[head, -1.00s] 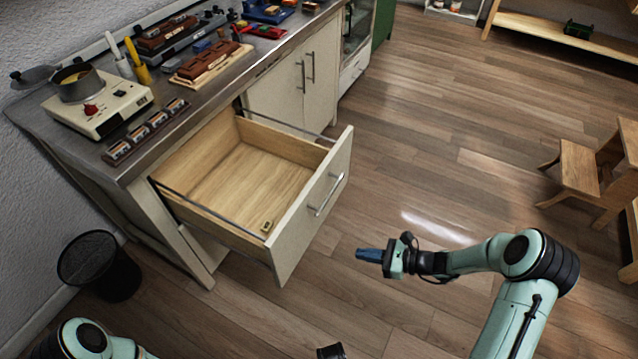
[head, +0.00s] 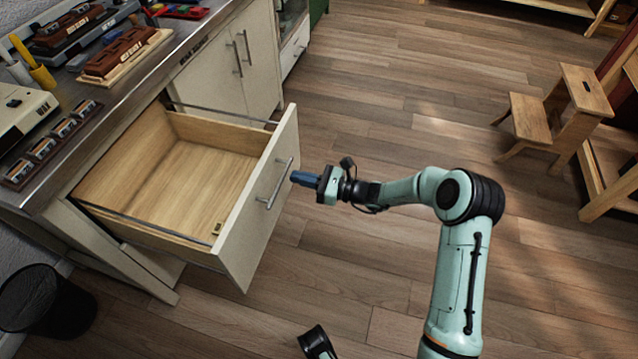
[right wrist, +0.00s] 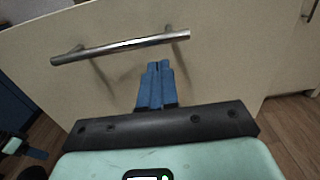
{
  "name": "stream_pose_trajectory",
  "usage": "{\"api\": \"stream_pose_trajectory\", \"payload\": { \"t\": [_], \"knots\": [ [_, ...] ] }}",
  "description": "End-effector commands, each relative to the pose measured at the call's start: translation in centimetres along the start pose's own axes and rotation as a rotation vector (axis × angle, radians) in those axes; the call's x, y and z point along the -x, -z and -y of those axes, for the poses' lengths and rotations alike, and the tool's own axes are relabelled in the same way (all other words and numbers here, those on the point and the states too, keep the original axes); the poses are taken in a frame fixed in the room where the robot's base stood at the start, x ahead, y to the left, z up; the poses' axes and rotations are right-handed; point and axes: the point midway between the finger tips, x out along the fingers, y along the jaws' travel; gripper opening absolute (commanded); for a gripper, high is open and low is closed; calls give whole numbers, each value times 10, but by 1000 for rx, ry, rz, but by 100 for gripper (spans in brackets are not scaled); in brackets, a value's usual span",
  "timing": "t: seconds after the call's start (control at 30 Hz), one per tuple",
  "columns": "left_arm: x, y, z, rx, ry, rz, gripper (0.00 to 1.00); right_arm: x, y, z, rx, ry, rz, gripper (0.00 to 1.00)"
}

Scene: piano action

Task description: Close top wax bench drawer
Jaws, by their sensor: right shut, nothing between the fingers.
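The top wax bench drawer (head: 243,222) is pulled far out of the bench, with its wooden inside (head: 190,185) showing. It holds one small tan item (head: 217,228) near its front corner. The drawer front has a metal bar handle (head: 277,184), which also crosses the right wrist view (right wrist: 120,46). My right gripper (head: 296,178) is shut and empty, its blue fingertips pointing at the drawer front close to the handle. In the right wrist view its fingertips (right wrist: 158,68) are just below the handle; I cannot tell whether they touch the front.
Wax blocks (head: 118,50) and a white heater (head: 20,115) stand on the bench top. A black wire bin (head: 45,303) stands at lower left. A wooden step stool (head: 560,110) stands at right. The floor between the drawer and stool is otherwise open.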

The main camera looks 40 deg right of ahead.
Motion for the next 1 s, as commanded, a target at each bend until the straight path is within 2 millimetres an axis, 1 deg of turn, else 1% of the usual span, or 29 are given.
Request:
{"api": "stream_pose_trajectory", "payload": {
  "t": [0.03, 0.1, 0.2, 0.3, 0.43, 0.73, 1.0],
  "knots": [
    [-5, 3, 2, 1, 2, -10, 43, -11, 2, 0, 1, -2, 0, 0],
    [-10, -4, 7, 6, 11, 11, 43, -22, 2, 0, 0, -2, 0, 0],
    [-14, -11, 13, 12, 21, 34, 43, -34, 2, 0, 0, -1, 0, 0],
    [-16, -16, 17, 15, 28, 49, 43, -41, 1, 0, -1, 0, -1, 0],
    [-17, -18, 18, 17, 32, 56, 43, -45, 1, 0, -1, 0, -2, 0],
    [-16, -18, 18, 18, 31, 57, 43, -45, 0, 0, -1, 0, -2, 0],
    [-14, -15, 16, 15, 27, 48, 43, -50, 0, 0, -1, -1, -1, 0]
  ]
}}
